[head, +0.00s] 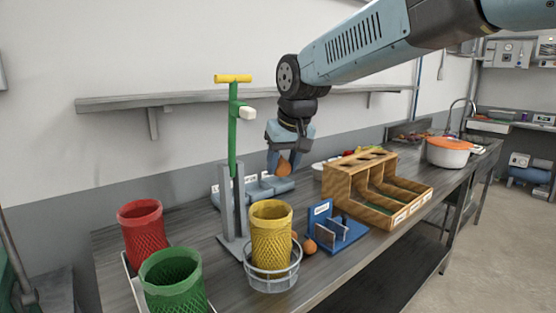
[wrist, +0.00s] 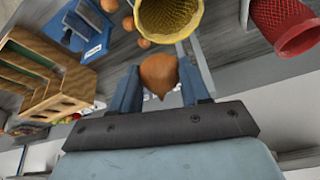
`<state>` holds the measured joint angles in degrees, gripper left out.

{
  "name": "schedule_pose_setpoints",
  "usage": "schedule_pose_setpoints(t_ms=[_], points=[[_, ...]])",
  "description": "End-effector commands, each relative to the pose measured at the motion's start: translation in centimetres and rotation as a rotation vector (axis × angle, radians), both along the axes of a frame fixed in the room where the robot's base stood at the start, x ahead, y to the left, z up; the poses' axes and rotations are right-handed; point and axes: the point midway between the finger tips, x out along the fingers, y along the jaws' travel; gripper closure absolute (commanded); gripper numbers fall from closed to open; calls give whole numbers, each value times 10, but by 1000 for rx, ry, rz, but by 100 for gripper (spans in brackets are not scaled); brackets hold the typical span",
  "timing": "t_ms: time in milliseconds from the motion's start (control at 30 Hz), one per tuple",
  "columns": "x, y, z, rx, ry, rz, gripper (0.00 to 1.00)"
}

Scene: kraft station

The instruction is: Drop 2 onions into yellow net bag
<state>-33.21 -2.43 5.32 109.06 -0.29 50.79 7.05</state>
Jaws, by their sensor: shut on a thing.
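My gripper (head: 283,164) is shut on an onion (head: 284,169) and holds it in the air, above and behind the yellow net bag. The held onion (wrist: 159,75) shows between the fingers in the wrist view. The yellow net bag (head: 271,235) stands upright and open-topped in a wire ring holder (head: 273,280). It also shows in the wrist view (wrist: 168,18). Another onion (head: 309,246) lies on the bench just right of the bag. In the wrist view, several loose onions (wrist: 128,23) lie beside the bag. The bag's inside bottom is hidden in the head view.
A red net bag (head: 142,230) and a green net bag (head: 173,282) stand at the left. A green post with a yellow bar (head: 233,79) rises behind the yellow bag. A blue stand (head: 338,236) and a wooden sorting rack (head: 374,190) are at the right.

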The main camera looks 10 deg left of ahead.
Motion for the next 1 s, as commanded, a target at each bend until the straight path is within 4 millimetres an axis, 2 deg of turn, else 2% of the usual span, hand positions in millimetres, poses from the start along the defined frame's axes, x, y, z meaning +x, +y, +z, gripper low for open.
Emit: schedule_pose_setpoints(t_ms=[200, 500, 700, 967, 1000], points=[[-7, 10, -21, -1, 2, 21, 84], [-9, 14, -48, 1, 0, 27, 84], [-10, 14, -56, 0, 1, 27, 84], [-10, 14, -57, 0, 0, 28, 84], [-10, 14, -56, 0, 0, 28, 51]])
